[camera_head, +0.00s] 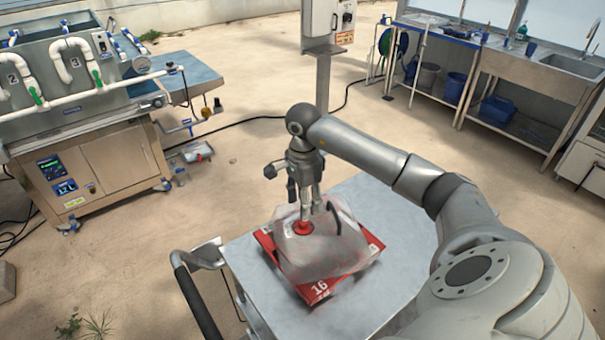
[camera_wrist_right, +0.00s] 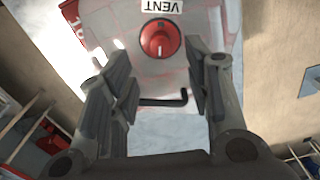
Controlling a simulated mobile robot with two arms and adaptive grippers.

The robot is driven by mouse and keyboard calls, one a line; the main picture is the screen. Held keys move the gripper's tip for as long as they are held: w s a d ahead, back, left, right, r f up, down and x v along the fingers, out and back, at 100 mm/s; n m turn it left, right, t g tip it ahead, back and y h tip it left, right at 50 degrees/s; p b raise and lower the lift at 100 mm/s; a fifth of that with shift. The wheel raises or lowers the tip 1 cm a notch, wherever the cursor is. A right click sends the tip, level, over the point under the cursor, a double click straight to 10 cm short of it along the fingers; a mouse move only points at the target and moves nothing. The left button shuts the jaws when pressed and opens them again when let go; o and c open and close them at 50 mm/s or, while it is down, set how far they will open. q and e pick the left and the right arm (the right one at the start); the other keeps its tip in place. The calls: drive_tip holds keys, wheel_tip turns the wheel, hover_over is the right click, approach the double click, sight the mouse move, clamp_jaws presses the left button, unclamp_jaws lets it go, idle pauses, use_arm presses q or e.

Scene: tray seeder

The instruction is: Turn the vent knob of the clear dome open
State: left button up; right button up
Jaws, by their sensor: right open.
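The clear dome (camera_head: 318,250) sits on a red tray (camera_head: 318,290) marked 16, on a metal cart. It also shows in the right wrist view (camera_wrist_right: 205,17). The red round vent knob (camera_head: 303,227) is on top of the dome, below a VENT label (camera_wrist_right: 162,6). In the right wrist view the knob (camera_wrist_right: 161,39) lies just ahead of my right gripper (camera_wrist_right: 160,85). That gripper (camera_head: 311,210) is open, pointing down over the knob, with its fingers on either side. I cannot tell whether they touch it. My left gripper is not in view.
A black bent handle (camera_head: 335,217) stands beside the knob on the dome. The cart top (camera_head: 352,318) is bare around the tray. A black cart handle (camera_head: 195,302) is at left. A seeder machine (camera_head: 90,165) and a sink bench (camera_head: 480,60) stand farther off.

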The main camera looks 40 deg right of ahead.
sight(304, 221)
wheel_tip(304, 221, down, 6)
drive_tip(key=shift+r+p, duration=0.1)
drive_tip(key=shift+p, duration=0.75)
drive_tip(key=shift+f, duration=0.7)
clamp_jaws()
